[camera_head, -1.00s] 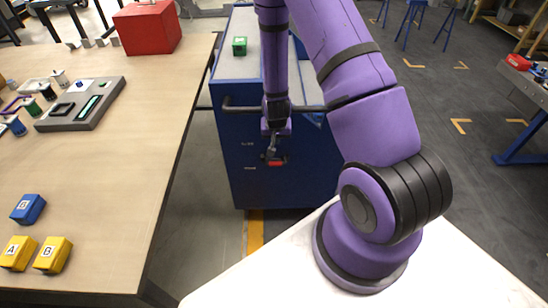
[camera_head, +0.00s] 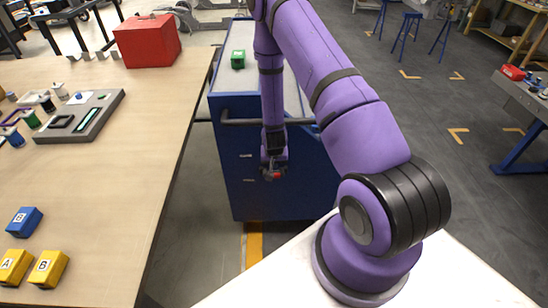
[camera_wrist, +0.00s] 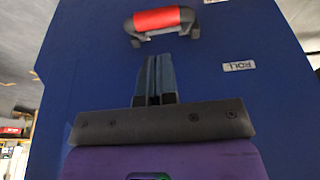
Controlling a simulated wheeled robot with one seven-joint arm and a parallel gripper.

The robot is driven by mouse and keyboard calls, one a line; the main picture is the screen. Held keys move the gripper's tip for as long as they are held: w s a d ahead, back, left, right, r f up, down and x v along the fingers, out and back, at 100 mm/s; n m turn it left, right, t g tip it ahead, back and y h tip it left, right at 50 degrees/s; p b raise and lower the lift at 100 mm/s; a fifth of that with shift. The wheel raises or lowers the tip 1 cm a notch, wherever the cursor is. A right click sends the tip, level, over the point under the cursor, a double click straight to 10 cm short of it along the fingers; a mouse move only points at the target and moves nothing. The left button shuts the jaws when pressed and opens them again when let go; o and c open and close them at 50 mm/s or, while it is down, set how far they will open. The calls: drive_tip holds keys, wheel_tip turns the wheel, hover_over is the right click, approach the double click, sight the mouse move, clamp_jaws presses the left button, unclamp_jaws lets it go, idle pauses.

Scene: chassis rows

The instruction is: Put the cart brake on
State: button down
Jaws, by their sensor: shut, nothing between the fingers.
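The blue cart (camera_head: 285,195) stands beyond my base, its front panel facing me. A handle with a red grip (camera_wrist: 158,19) and dark ends sits on that panel. In the head view only a small red part of the handle (camera_head: 276,175) shows beside my gripper (camera_head: 270,174). In the wrist view my gripper (camera_wrist: 157,62) is shut and empty. Its fingertips point toward the handle and appear apart from it, with blue panel showing between. A label reading ROLL (camera_wrist: 239,66) appears upside down on the panel. The depth between fingers and panel is hard to tell.
A wooden table (camera_head: 120,190) stands on the left, with a red box (camera_head: 147,41), a grey tray (camera_head: 80,117) and several small blocks. A dark push bar (camera_head: 240,122) crosses the cart's front. A green block (camera_head: 238,59) sits on the cart top. Floor on the right is open.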

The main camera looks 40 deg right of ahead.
drive_tip(key=shift+f, duration=2.2)
drive_tip(key=shift+f, duration=0.1)
